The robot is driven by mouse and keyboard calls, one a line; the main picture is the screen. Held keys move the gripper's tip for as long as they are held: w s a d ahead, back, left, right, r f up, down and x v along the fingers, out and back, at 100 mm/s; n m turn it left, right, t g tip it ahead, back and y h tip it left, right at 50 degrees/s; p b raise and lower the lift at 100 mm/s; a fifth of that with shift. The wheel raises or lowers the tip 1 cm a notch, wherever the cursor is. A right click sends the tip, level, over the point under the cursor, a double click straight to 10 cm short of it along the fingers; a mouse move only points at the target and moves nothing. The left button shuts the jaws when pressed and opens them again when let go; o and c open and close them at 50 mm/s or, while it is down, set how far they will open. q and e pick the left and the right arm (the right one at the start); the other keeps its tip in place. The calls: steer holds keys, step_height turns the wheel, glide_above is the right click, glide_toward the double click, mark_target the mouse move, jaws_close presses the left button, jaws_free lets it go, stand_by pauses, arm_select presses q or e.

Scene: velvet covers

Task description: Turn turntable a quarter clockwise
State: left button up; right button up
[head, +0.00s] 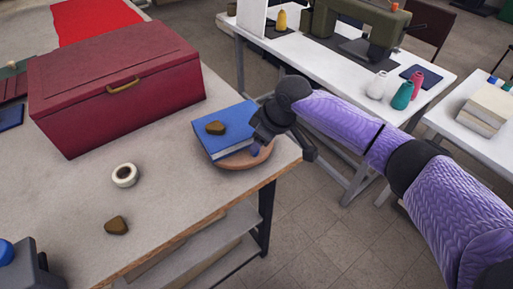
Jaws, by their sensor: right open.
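The turntable (245,164) is a round, wood-coloured disc near the right corner of the near table. A blue book (225,127) lies on it and hides most of its top. A brown stone-like lump (215,128) lies on the book. My right gripper (257,148) reaches in from the right, with its fingers low at the right edge of the book, over the turntable's right side. It is open; whether it touches the book or the disc I cannot tell. My left gripper is not in view.
A large red box (115,92) with a brass handle stands behind left. A white tape roll (125,175) and another brown lump (117,225) lie on the table (165,205). A sewing machine (365,30) and thread spools (402,95) stand on a separate white table.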

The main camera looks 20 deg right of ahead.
steer(key=shift+x, duration=1.15)
jaws_close()
stand_by(0.5)
